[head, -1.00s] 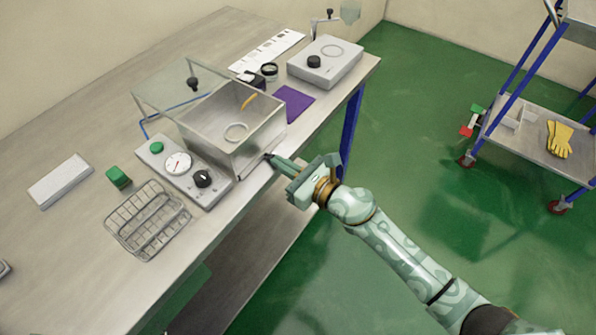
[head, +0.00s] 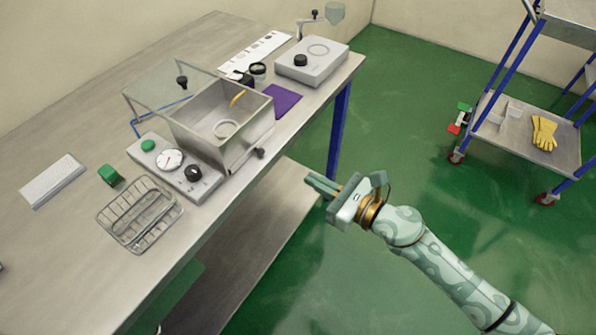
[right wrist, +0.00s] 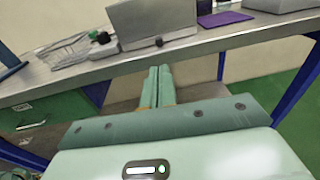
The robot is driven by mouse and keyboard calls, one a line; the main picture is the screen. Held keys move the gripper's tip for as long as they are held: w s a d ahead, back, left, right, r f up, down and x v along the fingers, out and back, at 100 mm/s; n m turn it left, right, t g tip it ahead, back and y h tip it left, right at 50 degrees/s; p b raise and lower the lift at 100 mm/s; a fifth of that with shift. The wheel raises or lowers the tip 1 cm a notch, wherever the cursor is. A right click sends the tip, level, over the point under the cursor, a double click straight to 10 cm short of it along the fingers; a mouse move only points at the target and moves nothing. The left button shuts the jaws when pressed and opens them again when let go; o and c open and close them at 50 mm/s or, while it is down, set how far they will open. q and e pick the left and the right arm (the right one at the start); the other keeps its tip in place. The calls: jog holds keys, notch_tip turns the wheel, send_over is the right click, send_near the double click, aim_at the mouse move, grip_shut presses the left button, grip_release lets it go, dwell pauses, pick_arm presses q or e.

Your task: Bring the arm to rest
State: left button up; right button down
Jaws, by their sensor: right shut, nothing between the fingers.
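My right gripper (head: 322,186) is off the front edge of the bench, over the lower shelf and floor, apart from everything. In the right wrist view its fingers (right wrist: 157,86) are together with nothing between them. The steel chamber (head: 246,143) stands on the bench with its clear lid (head: 165,88) raised and tilted back. A ring lies inside the chamber. A dark knob (head: 260,152) shows at the chamber's front. The control panel (head: 150,163) with gauge, green button and black knob sits left of the chamber. My left gripper is not in view.
A wire basket (head: 138,222), a green block (head: 109,174) and a pale block (head: 52,180) lie on the bench (head: 60,260). A purple mat (head: 284,101) and a grey device (head: 325,66) stand at the back. A cart (head: 560,165) with yellow gloves is far right. The floor between is clear.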

jog(key=w+d+f+m+t+h, duration=0.2)
jog(key=d+f+m+h, duration=0.5)
jog(key=d+f+m, duration=0.9)
jog(key=s+d+f+m+g+h, duration=0.2)
jog(key=s+d+f+m+h, duration=0.1)
jog(key=s+f+m, duration=0.4)
jog(key=s+d+f+m+g+h, duration=0.2)
jog(key=s+f+m, duration=0.2)
jog(key=f+m, duration=0.45)
jog(key=s+d+f+m+g+h, duration=0.1)
jog(key=s+f+m+g, duration=0.2)
jog(key=s, duration=0.4)
jog(key=s+d+f+m+g, duration=0.1)
jog(key=s+f+m, duration=0.3)
jog(key=s+f, duration=0.15)
jog(key=s+a+f+m+g, duration=0.2)
jog(key=s, duration=1)
jog(key=s+a+f+m+g, duration=0.2)
jog(key=s, duration=1)
jog(key=shift+g, duration=0.3)
jog(key=shift+f, duration=0.1)
